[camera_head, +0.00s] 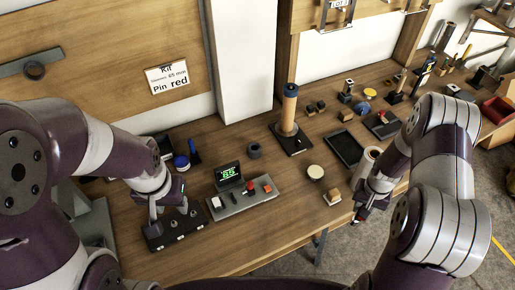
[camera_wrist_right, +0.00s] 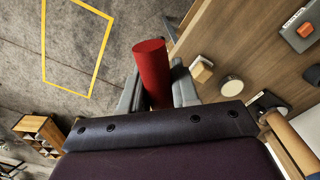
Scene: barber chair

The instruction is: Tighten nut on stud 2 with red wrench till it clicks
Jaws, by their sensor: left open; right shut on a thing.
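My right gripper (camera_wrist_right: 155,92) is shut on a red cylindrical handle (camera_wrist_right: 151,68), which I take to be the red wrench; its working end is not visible. In the head view the right gripper (camera_head: 362,212) hangs at the table's front edge, past the right end of the tester. A dark block (camera_head: 186,232) with several small light fittings on top, perhaps the studs, lies at the front left of the table. My left gripper (camera_head: 168,207) is open just above this block and hides part of it. Which fitting is stud 2, and any nut, I cannot tell.
A grey base (camera_head: 246,203) with a green-lit display (camera_head: 229,172) and red part stands right of the block. A wooden post (camera_head: 288,112), a black tray (camera_head: 343,147), a pale round disc (camera_head: 315,172) and a small wooden block (camera_head: 332,197) stand farther right. Bare wood lies in front.

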